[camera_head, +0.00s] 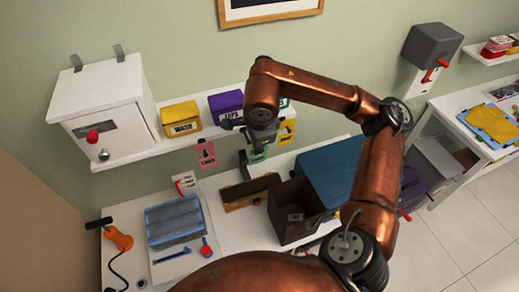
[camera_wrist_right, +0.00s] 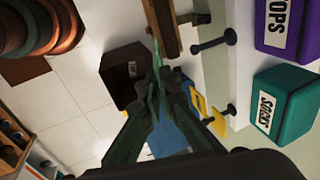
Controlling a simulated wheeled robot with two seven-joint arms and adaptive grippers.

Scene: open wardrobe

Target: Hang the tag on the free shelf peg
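A green tag (camera_head: 258,156) hangs below my right gripper (camera_head: 260,138), just in front of the shelf edge. In the right wrist view the gripper (camera_wrist_right: 157,92) is shut on the green tag (camera_wrist_right: 157,55), seen nearly edge-on. A pink tag (camera_head: 206,154) hangs under the shelf (camera_head: 168,143) at left, and a yellow tag (camera_head: 287,131) hangs to the right. In the right wrist view the yellow tag (camera_wrist_right: 217,123) is on a dark peg; a bare dark peg (camera_wrist_right: 214,43) stands out from the shelf edge. The held tag is apart from this peg. My left gripper is out of view.
On the shelf stand a white cabinet (camera_head: 105,112), yellow WASH box (camera_head: 181,118), purple TOPS box (camera_head: 226,102) and teal SOCKS box (camera_wrist_right: 282,105). Below are a blue-grey basket (camera_head: 175,220), an open brown box (camera_head: 297,212) and a blue box (camera_head: 330,170).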

